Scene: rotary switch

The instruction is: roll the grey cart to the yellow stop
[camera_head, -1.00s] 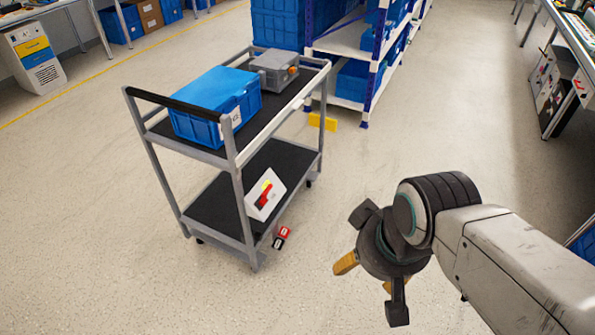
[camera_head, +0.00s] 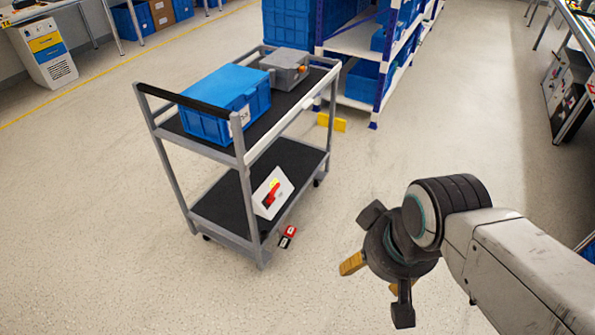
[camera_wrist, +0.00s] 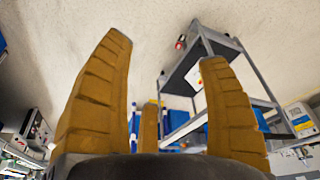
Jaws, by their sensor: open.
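The grey cart (camera_head: 158,164) stands upright on the floor left of centre in the head view, with two black shelves and a black push handle on its near left end. It also shows in the wrist view (camera_wrist: 259,81), beyond the fingers. The yellow stop (camera_head: 332,122) lies on the floor past the cart's far right end, by the foot of the shelving. A gap of bare floor shows between cart and stop. My gripper (camera_head: 375,276) is open and empty, to the right of the cart and apart from it. Its ribbed orange-brown fingers are spread in the wrist view (camera_wrist: 165,105).
A blue bin (camera_head: 213,106) and a grey box (camera_head: 285,68) ride on the top shelf. A white panel with a red lever (camera_head: 273,193) is low on the cart. Blue-and-white shelving (camera_head: 357,43) stands behind. Floor in front is clear.

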